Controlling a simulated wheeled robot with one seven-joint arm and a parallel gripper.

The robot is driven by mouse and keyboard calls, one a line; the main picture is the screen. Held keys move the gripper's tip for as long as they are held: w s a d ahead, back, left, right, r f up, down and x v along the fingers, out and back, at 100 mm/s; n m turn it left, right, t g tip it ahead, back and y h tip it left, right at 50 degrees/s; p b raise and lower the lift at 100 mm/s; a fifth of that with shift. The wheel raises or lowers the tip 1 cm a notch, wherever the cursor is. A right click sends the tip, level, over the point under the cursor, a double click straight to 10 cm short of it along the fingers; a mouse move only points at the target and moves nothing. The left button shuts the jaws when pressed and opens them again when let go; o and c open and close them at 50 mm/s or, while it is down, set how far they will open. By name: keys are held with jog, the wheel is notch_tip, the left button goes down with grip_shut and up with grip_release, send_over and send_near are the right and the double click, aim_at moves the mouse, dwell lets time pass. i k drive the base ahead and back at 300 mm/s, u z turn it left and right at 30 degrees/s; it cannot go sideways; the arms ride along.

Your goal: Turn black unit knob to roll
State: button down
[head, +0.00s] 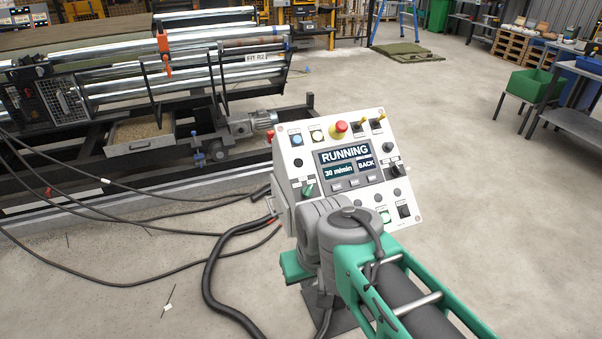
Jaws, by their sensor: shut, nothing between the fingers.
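The control panel (372,198) is a pale grey sloped box in the middle of the head view. Its screen (345,158) reads RUNNING, 30 m/min and BACK. A black knob (394,171) sits on the panel's right side, with a smaller dark control (388,147) above it. The labels are too small to read, so I cannot tell which is the unit knob or its setting. A green-handled selector (308,188) is at the lower left. My grey wrist and green arm cover the panel's lower middle. My gripper's fingers do not show.
A red emergency button (340,127) and yellow-tipped switches (378,119) line the panel top. The roller machine (170,75) stands behind on the left. Black cables (150,232) cross the floor there.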

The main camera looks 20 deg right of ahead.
aim_at(396, 171)
jog(key=z, duration=0.55)
jog(key=k, duration=0.4)
jog(key=u, duration=0.6)
jog(key=i, duration=0.9)
jog(key=z, duration=0.6)
jog(key=i, duration=0.6)
jog(key=z, duration=0.05)
